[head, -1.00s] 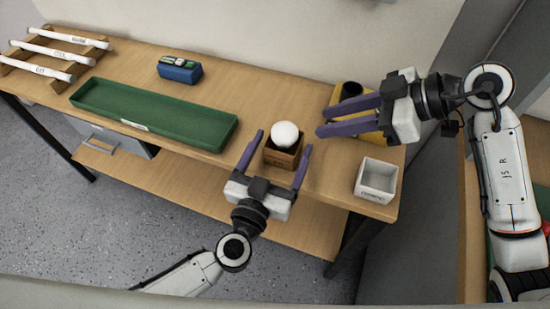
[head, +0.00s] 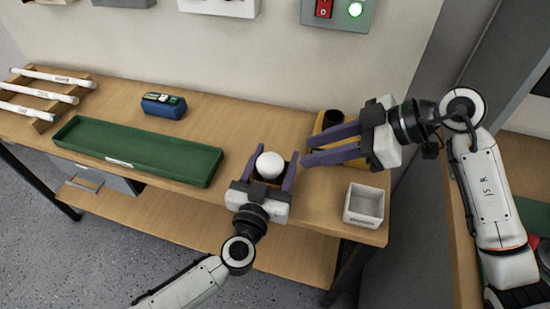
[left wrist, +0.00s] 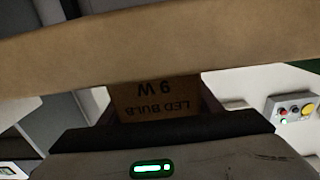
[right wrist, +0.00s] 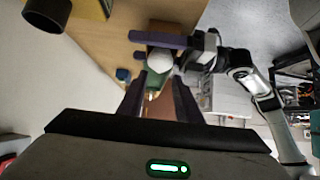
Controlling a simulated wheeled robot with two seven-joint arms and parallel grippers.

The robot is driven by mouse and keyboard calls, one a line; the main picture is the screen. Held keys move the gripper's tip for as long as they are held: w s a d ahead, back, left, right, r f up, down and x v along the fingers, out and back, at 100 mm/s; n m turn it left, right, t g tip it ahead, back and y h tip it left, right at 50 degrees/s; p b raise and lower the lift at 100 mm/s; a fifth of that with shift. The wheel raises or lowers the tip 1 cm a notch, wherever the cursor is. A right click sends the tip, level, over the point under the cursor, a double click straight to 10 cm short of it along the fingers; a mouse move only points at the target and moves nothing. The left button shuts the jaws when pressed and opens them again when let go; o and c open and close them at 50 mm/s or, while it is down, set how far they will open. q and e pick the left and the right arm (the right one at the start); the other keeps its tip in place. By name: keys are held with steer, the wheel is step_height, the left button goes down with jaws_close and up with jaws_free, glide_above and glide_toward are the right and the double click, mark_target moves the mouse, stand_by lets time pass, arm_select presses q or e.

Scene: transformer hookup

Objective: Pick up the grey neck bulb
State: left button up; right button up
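A bulb with a white globe (head: 270,165) stands globe up in a small brown box marked LED BULB 9 W (left wrist: 155,98). Its neck is hidden, so its colour cannot be seen. My left gripper (head: 272,155) has a finger at each side of the box, and they look closed against it. My right gripper (head: 304,150) is open and empty, a little right of the bulb, its fingers pointing left toward it. In the right wrist view the globe (right wrist: 160,60) shows beyond my right fingertips, apart from them.
A white open box (head: 364,206) stands at the table's front right. A yellow holder (head: 320,122) with a black cylinder (head: 333,118) is behind my right gripper. A long green tray (head: 118,163), a blue device (head: 163,106) and white tubes (head: 40,91) on a wooden rack are to the left.

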steer(key=o, duration=0.5)
steer(key=shift+c, duration=0.2)
steer(key=n+t, duration=0.5)
steer(key=n, duration=2.4)
glide_toward(280, 167)
steer(key=shift+y, duration=0.4)
steer(key=x, duration=1)
steer(key=shift+w+f, duration=0.2)
steer(key=shift+f, duration=0.2)
